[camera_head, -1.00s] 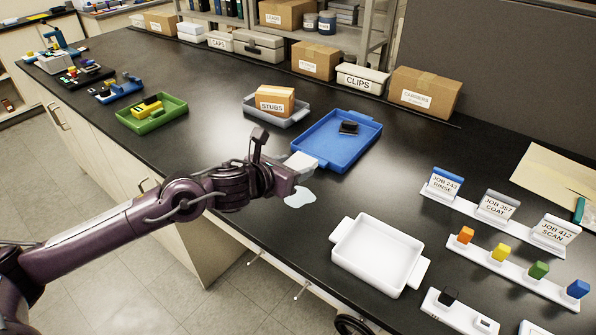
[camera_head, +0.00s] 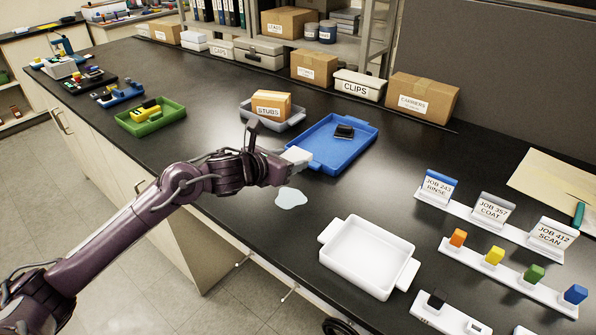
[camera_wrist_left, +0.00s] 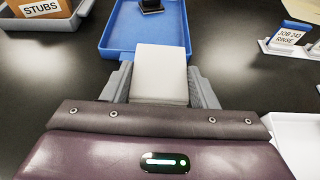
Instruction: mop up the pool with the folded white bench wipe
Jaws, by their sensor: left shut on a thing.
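The pool (camera_head: 291,198) is a small pale puddle on the black bench, in front of the blue tray in the head view. My left gripper (camera_head: 288,165) is shut on the folded white bench wipe (camera_head: 298,157), just behind the pool and near the blue tray's front left corner. In the left wrist view the wipe (camera_wrist_left: 160,73) sits between the two grey fingers (camera_wrist_left: 160,88), with its far end by the blue tray's near edge. I cannot tell whether the wipe touches the bench. The pool is not visible in the wrist view. My right gripper is not in view.
The blue tray (camera_head: 312,163) holds a small black item (camera_head: 345,130). An empty white tray (camera_head: 334,258) stands to the front right. A grey tray with the STUBS box (camera_head: 271,105) and a green tray (camera_head: 121,119) are further left. Job cards and coloured blocks are at right.

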